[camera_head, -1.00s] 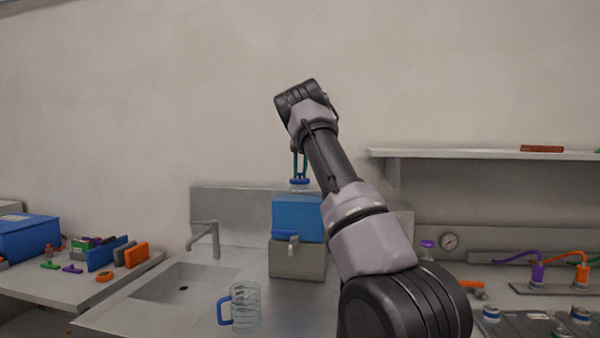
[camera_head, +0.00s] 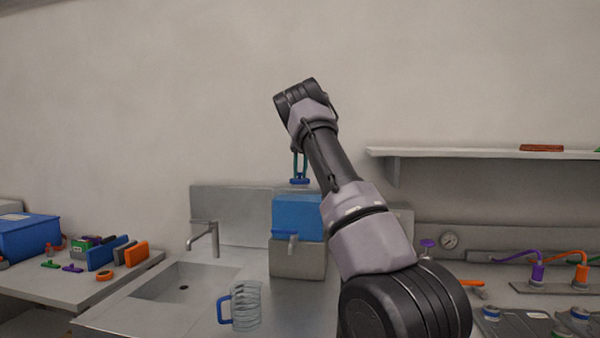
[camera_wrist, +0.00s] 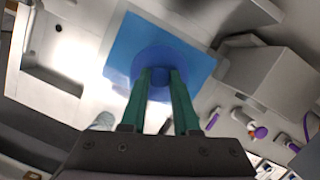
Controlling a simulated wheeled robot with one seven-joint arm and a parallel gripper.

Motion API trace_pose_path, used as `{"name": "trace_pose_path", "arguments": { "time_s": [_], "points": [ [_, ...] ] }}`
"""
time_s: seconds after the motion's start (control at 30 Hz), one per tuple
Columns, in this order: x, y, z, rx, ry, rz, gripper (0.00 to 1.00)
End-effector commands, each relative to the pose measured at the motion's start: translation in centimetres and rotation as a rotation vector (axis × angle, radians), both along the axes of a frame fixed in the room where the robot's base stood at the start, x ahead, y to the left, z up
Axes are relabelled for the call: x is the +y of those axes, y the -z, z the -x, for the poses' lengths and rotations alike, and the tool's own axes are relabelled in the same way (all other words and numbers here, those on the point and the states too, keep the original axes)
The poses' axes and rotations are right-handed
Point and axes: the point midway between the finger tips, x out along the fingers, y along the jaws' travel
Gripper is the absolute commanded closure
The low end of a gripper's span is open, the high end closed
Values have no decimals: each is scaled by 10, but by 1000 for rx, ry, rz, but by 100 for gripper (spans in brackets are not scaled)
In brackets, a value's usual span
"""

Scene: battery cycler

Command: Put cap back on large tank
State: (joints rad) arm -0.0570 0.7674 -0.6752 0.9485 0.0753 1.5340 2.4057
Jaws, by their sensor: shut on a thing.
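The large tank (camera_head: 297,217) is a blue box with a tap (camera_head: 292,243) on its front, standing on a grey block. My gripper (camera_head: 300,178) is above it, its green fingers pointing down and shut on the blue cap (camera_head: 300,182). In the head view the cap sits just above the tank's top with a small gap. In the wrist view the fingers (camera_wrist: 161,78) close on the knob of the round cap (camera_wrist: 150,62), which overlaps the blue tank top (camera_wrist: 197,66). The tank's opening is hidden beneath the cap.
A clear pitcher (camera_head: 246,307) with a blue handle stands on the counter in front of the tank. A sink (camera_head: 180,283) with a faucet (camera_head: 205,236) lies to the left. A wall shelf (camera_head: 480,154) is at right. The air around the cap is clear.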

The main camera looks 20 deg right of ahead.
Motion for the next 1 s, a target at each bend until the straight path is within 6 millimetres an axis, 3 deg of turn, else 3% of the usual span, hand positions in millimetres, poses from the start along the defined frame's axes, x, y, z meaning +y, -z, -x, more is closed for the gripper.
{"name": "trace_pose_path", "arguments": {
  "time_s": [0.47,0.5,0.6,0.8,0.83,0.9,1.0],
  "points": [
    [0,1,0,0,0,0,100],
    [0,1,0,0,0,0,67],
    [0,1,0,0,0,0,36],
    [0,1,0,0,0,0,36],
    [0,1,0,0,0,0,32],
    [0,1,0,0,0,0,6],
    [0,1,0,0,0,0,6]
  ]
}}
